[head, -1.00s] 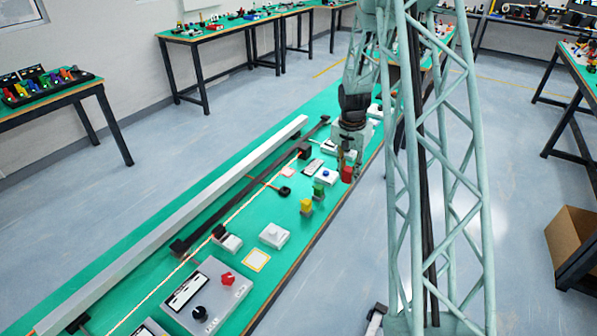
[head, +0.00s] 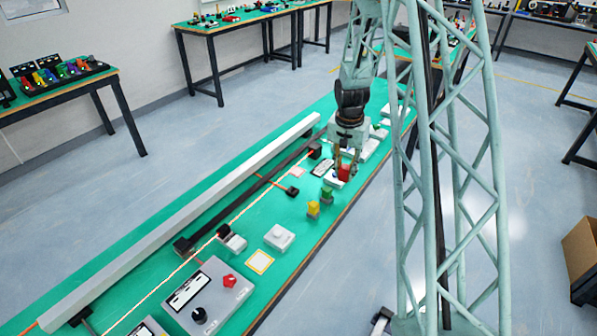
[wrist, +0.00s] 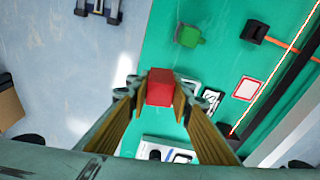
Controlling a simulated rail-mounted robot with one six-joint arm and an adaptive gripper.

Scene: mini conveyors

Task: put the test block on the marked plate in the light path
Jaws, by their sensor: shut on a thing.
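A red block (wrist: 160,88) is held between the two fingers of my gripper (wrist: 160,84) in the wrist view. In the head view my gripper (head: 345,168) and the red block (head: 344,174) are above the green bench, near its right edge. A small pale plate with a red outline (wrist: 247,88) lies flat beside the red light beam (wrist: 257,88); it shows pinkish in the head view (head: 297,172). A yellow-outlined plate (head: 259,262) lies nearer the camera. Both plates look empty. Which plate is the marked one, I cannot tell.
A green block (head: 326,195) and a yellow block (head: 313,209) stand on the bench below my gripper. A dark rail (head: 250,200) and a long pale bar (head: 190,215) run along the bench. A grey control box (head: 209,296) and a white box (head: 279,238) stand nearer.

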